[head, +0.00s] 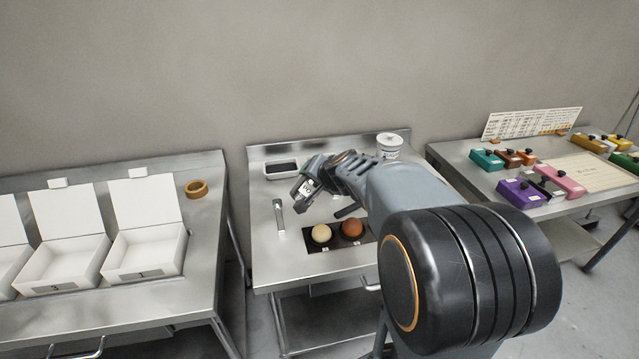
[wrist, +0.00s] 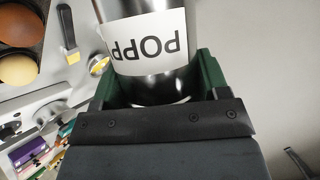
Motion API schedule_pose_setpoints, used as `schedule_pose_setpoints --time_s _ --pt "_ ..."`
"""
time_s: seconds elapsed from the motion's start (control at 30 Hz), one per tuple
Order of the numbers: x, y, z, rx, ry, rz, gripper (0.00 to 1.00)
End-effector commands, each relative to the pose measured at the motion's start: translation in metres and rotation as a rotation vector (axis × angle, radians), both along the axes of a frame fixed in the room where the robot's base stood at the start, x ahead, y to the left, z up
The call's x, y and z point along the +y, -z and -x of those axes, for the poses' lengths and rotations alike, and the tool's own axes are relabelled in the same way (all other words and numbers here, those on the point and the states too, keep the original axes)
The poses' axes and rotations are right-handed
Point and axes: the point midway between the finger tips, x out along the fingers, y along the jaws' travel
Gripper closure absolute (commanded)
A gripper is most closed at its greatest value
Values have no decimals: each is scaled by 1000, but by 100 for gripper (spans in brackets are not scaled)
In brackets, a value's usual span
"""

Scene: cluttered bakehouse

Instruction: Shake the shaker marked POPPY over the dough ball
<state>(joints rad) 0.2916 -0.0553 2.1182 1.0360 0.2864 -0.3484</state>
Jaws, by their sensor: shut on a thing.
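My gripper (wrist: 152,85) is shut on a metal shaker (wrist: 150,8). Its white label shows the letters POPP upside down in the wrist view; the rest is cut off or turned away. In the head view the held shaker (head: 306,187) is small and partly hidden by my gripper (head: 303,193). It appears above the table, behind and slightly left of the pale dough ball (head: 321,233). The pale ball (wrist: 18,70) also shows at the wrist view's left edge. I cannot tell the shaker's exact height or tilt.
A brown ball (head: 352,227) sits right of the pale one on a dark tray (head: 337,241). A metal utensil (head: 279,215) lies to the left. A dark-filled dish (head: 282,169) and a white jar (head: 389,145) stand at the back. White boxes (head: 146,248) occupy the left table.

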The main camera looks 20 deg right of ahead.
Motion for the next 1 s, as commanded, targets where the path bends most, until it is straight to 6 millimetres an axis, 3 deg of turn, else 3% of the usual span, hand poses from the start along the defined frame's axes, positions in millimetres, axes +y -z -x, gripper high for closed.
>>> schedule_pose_setpoints --time_s 0.3,0.5,0.7,1.0 --pt "2 54 1 57 9 -667 61" --pt "3 91 0 75 3 -991 61" --pt "3 106 0 93 0 -1207 61" --pt "3 113 0 104 -2 -1351 61"
